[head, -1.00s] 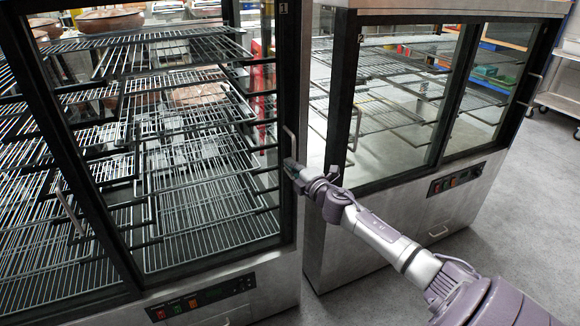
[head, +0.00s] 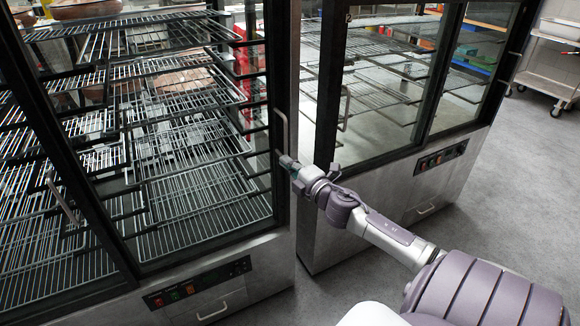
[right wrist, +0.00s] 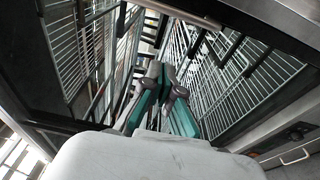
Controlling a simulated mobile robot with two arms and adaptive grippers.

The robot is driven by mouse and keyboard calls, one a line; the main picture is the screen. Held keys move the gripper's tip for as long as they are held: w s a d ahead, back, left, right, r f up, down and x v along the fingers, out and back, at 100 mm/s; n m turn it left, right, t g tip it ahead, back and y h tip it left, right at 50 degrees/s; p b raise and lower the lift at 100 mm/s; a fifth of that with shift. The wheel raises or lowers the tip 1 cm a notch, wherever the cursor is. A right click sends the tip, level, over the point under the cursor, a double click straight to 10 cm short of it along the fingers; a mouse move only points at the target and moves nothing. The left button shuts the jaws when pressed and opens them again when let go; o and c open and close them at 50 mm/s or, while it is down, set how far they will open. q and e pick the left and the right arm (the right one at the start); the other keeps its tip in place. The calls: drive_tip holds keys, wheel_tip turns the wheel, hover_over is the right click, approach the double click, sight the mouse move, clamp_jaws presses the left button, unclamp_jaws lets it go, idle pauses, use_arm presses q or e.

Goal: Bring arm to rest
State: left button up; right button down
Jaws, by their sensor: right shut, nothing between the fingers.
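My right arm reaches in from the lower right of the head view. Its gripper (head: 287,163) is in front of the right door edge of the near cabinet (head: 190,275), just below the upright door handle (head: 281,128). I cannot tell whether it touches the frame. In the right wrist view the dark and teal fingers (right wrist: 160,75) are together with nothing between them. They point towards the cabinet's wire racks. My left gripper is in neither view.
The near glass-doored cabinet holds several empty wire racks (head: 180,145). A second cabinet (head: 350,225) stands close behind my right gripper, with a narrow gap between the two. Grey floor (head: 480,190) is clear at the right. A metal trolley (head: 545,80) stands at the far right.

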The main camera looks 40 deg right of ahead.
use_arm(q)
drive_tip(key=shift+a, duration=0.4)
use_arm(e)
drive_tip(key=shift+s, duration=0.6)
